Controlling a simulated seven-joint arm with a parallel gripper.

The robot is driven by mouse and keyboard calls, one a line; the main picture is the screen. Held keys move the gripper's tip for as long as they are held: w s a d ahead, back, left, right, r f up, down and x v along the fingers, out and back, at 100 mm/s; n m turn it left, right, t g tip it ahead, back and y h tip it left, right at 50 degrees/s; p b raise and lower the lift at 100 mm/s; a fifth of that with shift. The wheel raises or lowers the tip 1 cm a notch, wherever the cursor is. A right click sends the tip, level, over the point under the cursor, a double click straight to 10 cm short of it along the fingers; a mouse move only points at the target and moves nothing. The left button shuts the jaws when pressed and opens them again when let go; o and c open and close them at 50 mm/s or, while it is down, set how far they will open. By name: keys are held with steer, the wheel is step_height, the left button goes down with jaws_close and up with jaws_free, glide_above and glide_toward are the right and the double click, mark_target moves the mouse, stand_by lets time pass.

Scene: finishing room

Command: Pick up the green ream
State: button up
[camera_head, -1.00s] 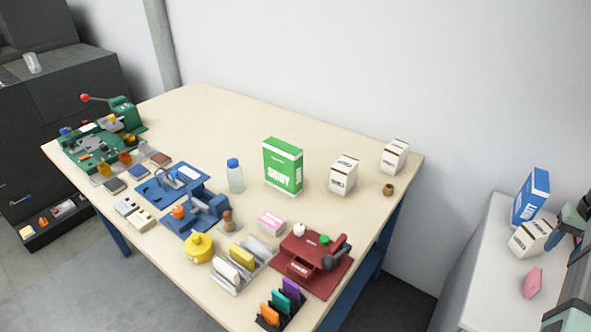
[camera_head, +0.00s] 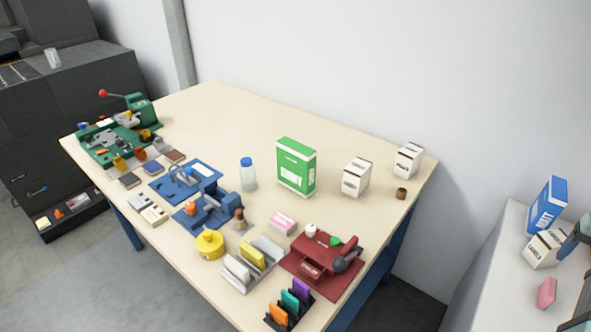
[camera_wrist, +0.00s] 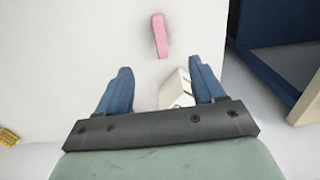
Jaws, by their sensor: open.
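The green ream (camera_head: 296,167) stands upright on the cream table (camera_head: 240,115), towards its back right, with a white lower label. It is not in the wrist view. My gripper (camera_wrist: 160,80) shows in the wrist view with its two blue fingers spread apart and nothing between the tips. It is over a white surface, with a pink block (camera_wrist: 160,36) ahead of the fingers and a white box (camera_wrist: 176,90) partly hidden below them. In the head view only part of my arm shows at the right edge, far from the green ream.
A bottle with a blue cap (camera_head: 248,174) stands left of the ream, and a white box (camera_head: 356,177) stands close on its right. A red device (camera_head: 322,262) and a blue device (camera_head: 207,206) are nearer the front. A blue ream (camera_head: 546,206) stands on the right-hand white surface.

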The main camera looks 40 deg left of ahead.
steer(key=shift+o, duration=0.6)
steer(key=shift+a, duration=0.1)
